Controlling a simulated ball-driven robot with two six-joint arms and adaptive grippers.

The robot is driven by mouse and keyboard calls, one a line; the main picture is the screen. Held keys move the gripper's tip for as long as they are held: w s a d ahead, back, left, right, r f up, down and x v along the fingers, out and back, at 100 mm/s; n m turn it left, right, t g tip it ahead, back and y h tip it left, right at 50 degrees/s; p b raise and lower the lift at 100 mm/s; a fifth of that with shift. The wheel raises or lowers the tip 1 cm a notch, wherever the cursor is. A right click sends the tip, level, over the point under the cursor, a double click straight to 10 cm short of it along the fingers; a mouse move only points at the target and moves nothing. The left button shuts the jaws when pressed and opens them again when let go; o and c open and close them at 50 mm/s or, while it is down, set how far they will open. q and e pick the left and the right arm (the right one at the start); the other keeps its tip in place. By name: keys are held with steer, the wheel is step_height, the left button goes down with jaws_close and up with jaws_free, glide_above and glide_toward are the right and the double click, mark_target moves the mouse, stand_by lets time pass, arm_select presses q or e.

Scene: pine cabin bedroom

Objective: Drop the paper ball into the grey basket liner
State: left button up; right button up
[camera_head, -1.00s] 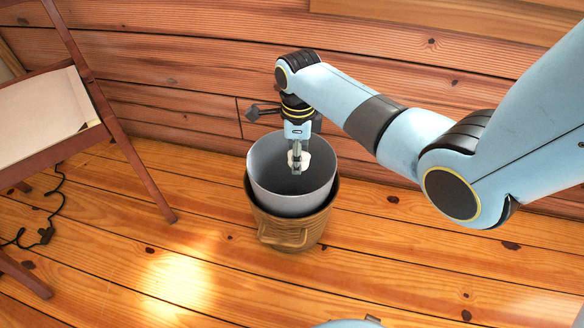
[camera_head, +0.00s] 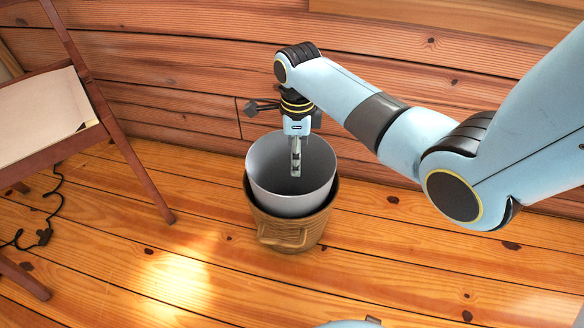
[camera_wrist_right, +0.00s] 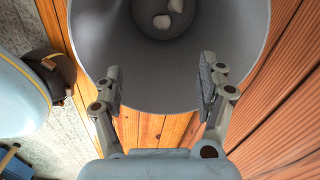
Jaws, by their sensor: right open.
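The grey basket liner (camera_head: 263,180) stands upright inside the woven basket (camera_head: 290,238) on the floor. My right gripper (camera_head: 295,168) points down into the liner's mouth and is empty. In the right wrist view, its fingers (camera_wrist_right: 160,80) are wide apart over the liner (camera_wrist_right: 85,35). I cannot tell which one my gripper held. Neither lump shows in the head view. My left gripper is out of view.
The log wall (camera_head: 180,75) is close behind the basket. A wooden chair with a pale seat (camera_head: 45,115) stands at the left, with a black cable (camera_head: 50,215) on the floor by it. The plank floor (camera_head: 180,280) in front is clear.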

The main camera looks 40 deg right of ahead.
step_height(320, 180, up, 11)
steer(key=shift+f, duration=0.15)
stand_by(0.4)
